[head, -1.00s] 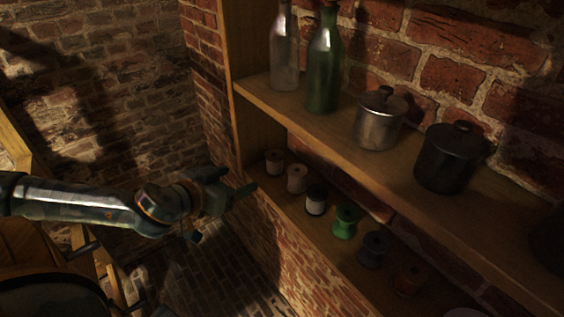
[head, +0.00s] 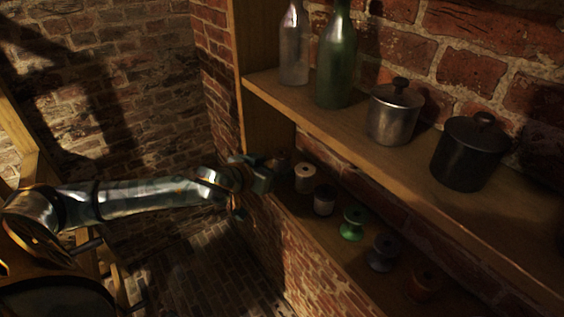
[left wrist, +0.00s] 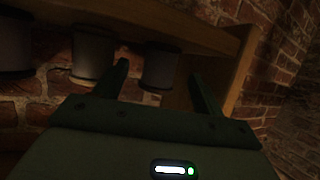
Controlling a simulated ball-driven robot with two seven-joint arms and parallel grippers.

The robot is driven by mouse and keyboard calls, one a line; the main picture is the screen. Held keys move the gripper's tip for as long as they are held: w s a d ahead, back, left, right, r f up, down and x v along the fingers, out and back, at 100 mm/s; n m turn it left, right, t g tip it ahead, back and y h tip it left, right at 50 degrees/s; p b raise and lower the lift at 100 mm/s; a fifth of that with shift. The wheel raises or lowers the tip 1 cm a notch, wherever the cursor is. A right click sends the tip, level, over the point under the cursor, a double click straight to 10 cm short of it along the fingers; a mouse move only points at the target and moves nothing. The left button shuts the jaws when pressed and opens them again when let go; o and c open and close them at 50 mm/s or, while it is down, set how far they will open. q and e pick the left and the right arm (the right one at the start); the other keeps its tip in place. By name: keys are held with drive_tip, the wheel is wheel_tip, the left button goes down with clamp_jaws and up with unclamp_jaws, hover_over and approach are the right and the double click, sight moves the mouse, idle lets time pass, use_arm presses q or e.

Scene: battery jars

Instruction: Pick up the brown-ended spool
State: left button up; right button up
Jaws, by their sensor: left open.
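The spool with brown ends (left wrist: 160,67) shows in the left wrist view, standing on the lower shelf at its end. It lies in the gap between my two fingers, nearer the left one. In the head view it is mostly hidden behind my left gripper (head: 266,170). My left gripper is open, at the lower shelf's left end, and its fingers also show in the left wrist view (left wrist: 162,85). Whether the fingers touch the spool I cannot tell. My right gripper is not in view.
Beside it stand a pale spool (head: 305,178), a white dark-ended spool (head: 324,200), a green spool (head: 353,224), a dark spool (head: 383,252) and a reddish spool (head: 423,284). The upper shelf (head: 330,124) overhangs them, holding bottles and two pots.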

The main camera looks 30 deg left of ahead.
sight(276, 165)
use_arm(q)
drive_tip(key=x, duration=0.4)
drive_tip(key=shift+w+f, duration=0.1)
drive_tip(key=shift+w, duration=0.2)
drive_tip(key=shift+s, duration=0.15)
drive_tip(key=c, duration=1.1)
drive_tip(key=shift+o, duration=0.2)
